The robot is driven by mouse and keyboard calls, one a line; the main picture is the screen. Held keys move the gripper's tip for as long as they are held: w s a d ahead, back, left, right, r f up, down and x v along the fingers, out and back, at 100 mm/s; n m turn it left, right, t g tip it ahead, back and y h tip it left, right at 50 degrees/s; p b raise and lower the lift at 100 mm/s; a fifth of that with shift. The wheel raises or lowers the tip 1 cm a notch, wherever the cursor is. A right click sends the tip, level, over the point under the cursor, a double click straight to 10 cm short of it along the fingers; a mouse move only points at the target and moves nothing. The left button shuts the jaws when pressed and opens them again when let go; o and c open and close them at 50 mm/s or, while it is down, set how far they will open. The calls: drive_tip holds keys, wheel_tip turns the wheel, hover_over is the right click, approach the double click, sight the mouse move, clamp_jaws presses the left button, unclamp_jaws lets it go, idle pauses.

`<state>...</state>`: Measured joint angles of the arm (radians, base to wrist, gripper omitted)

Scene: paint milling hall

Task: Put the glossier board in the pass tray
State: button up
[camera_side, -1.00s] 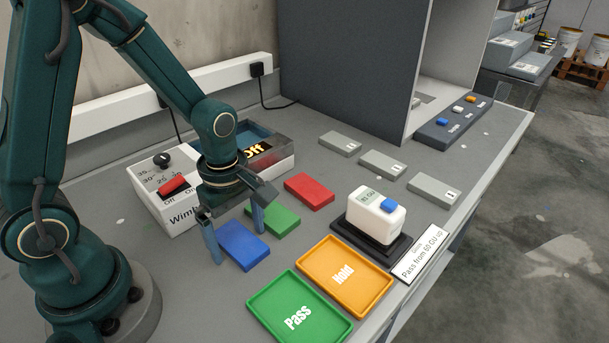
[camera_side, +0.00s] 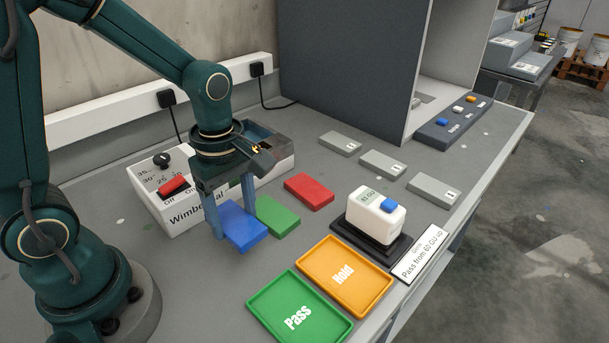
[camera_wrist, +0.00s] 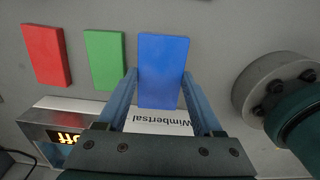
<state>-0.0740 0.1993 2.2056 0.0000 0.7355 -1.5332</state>
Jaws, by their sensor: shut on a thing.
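My gripper (camera_side: 232,221) is shut on the blue board (camera_side: 243,229), a finger at either side, and holds it a little above the bench. The wrist view shows the blue board (camera_wrist: 163,65) between my fingers (camera_wrist: 160,75). The green board (camera_side: 277,216) lies flat beside it, and the red board (camera_side: 309,191) lies further right. They also show in the wrist view, green (camera_wrist: 104,58) and red (camera_wrist: 46,54). The green pass tray (camera_side: 300,308) lies empty at the front. I cannot tell from these frames which board is glossier.
The empty orange Hold tray (camera_side: 346,275) adjoins the pass tray. A white heater-like box (camera_side: 180,192) stands behind my gripper. Several grey blocks (camera_side: 382,164) lie further back.

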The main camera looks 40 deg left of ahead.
sight(235, 219)
wheel_tip(235, 219, up, 4)
drive_tip(key=shift+r, duration=0.1)
drive_tip(key=shift+w+a+r, duration=0.1)
drive_tip(key=shift+r, duration=0.2)
wheel_tip(235, 219, up, 7)
drive_tip(key=w+a+m, duration=0.2)
drive_tip(key=w+m, duration=0.1)
drive_tip(key=m, duration=1.5)
drive_tip(key=d+f+n, duration=0.1)
drive_tip(key=d+n, duration=0.1)
drive_tip(key=n, duration=0.4)
drive_tip(key=s+d+f+n, duration=0.1)
drive_tip(key=d+n, duration=0.1)
drive_tip(key=n, duration=0.4)
drive_tip(key=s+d+f+n, duration=0.1)
drive_tip(key=d+n, duration=0.1)
drive_tip(key=n, duration=0.4)
drive_tip(key=shift+s+d+f, duration=0.1)
drive_tip(key=shift+d+f, duration=0.2)
drive_tip(key=shift+f, duration=0.05)
drive_tip(key=s+d+f, duration=0.1)
drive_tip(key=d+f, duration=0.1)
drive_tip(key=d, duration=0.2)
drive_tip(key=s+d+f, duration=0.1)
drive_tip(key=d+f, duration=0.1)
drive_tip(key=d, duration=0.2)
drive_tip(key=d+f, duration=0.3)
drive_tip(key=d, duration=0.1)
drive_tip(key=shift+s, duration=0.4)
drive_tip(key=shift+f, duration=2)
